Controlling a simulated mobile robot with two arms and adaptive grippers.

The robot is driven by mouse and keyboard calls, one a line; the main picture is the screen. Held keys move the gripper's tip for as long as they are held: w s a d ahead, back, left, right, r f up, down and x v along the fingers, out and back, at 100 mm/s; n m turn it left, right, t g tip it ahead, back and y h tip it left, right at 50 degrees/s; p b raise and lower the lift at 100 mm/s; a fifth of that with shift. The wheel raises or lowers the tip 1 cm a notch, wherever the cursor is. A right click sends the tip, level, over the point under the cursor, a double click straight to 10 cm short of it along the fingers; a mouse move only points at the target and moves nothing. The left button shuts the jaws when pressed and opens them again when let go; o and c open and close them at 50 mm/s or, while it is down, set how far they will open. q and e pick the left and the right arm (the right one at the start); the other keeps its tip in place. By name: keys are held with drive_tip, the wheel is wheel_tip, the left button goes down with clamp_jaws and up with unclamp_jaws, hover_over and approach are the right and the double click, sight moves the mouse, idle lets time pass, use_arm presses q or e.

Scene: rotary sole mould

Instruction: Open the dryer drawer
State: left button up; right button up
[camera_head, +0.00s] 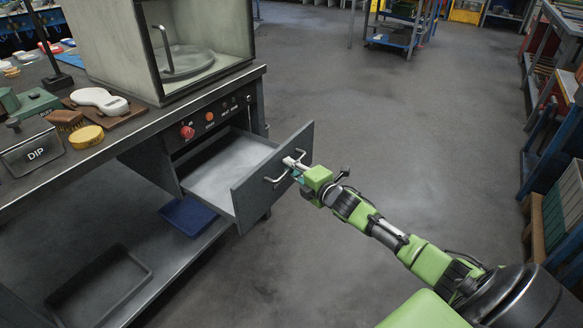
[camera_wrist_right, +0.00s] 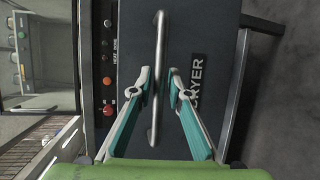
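The dryer drawer (camera_head: 247,187) is pulled well out of the dark cabinet under the bench, and its pale, empty-looking inside shows. Its dark front carries the DRYER label (camera_wrist_right: 196,82) and a metal bar handle (camera_wrist_right: 157,45). My right gripper (camera_head: 296,165) is at the handle in the head view. In the wrist view its two teal-and-white fingers (camera_wrist_right: 160,80) stand on either side of the bar, with a small gap visible on the right side. The fingers look partly open, not clamped. My left gripper is not in view.
A red knob (camera_head: 187,132) and buttons sit on the panel above the drawer. A glass-fronted chamber (camera_head: 190,50) stands on the bench. A blue tray (camera_head: 190,215) lies on the lower shelf.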

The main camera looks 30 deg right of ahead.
drive_tip(key=shift+s, duration=0.1)
drive_tip(key=shift+s, duration=0.3)
drive_tip(key=s+r, duration=0.2)
drive_tip(key=s, duration=0.9)
idle(0.3)
